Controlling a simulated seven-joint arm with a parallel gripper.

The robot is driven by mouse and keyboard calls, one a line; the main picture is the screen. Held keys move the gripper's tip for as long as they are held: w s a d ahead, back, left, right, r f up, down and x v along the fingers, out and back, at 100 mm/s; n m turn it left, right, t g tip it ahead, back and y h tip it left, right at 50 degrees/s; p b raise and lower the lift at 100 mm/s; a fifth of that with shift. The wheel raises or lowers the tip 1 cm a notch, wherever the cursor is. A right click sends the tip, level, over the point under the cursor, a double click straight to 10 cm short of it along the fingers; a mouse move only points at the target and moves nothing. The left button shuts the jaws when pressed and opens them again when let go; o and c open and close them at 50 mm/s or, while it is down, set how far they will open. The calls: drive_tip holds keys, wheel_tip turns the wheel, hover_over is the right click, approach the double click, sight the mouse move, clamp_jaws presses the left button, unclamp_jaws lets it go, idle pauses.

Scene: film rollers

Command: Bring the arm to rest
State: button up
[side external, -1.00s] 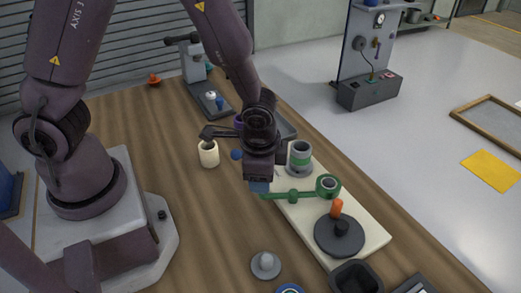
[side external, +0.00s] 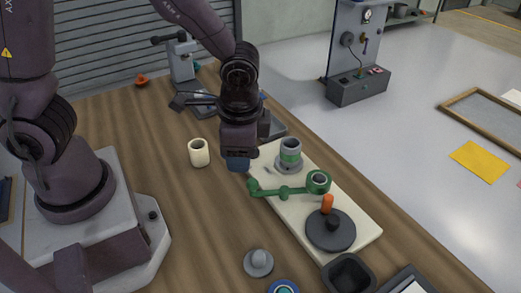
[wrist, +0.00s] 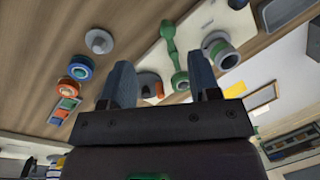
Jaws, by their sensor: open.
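My gripper (side external: 238,163) hangs above the wooden table in the side view, near the left edge of the pale board (side external: 358,232). Its two blue-grey fingers also show in the wrist view (wrist: 161,80), spread apart with nothing held between them. The board carries a grey and green cylinder (side external: 290,152), a green lever arm (side external: 285,193) with a ring end, and a dark disc (side external: 330,237) with an orange post. The gripper appears clear of these things. Its fingertips are partly hidden in the side view.
A cream cup (side external: 199,153) stands left of my gripper. A grey knob (side external: 258,263), a blue ring (side external: 284,287) and a black tray (side external: 348,275) lie at the front. A grey stand (side external: 182,62) is behind. Bare table lies at the left middle.

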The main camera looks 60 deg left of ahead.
drive_tip(key=s+a+r+n+t+h, duration=0.1)
drive_tip(key=s+a+r+n+t, duration=0.1)
drive_tip(key=r, duration=0.6)
drive_tip(key=s+a+r+n+t+h, duration=0.1)
drive_tip(key=s+a+r+n+t, duration=0.2)
drive_tip(key=s+r, duration=0.3)
wheel_tip(320, 180, up, 3)
drive_tip(key=shift+a+r+n, duration=0.15)
drive_tip(key=shift+a+n, duration=0.55)
drive_tip(key=shift+a, duration=0.1)
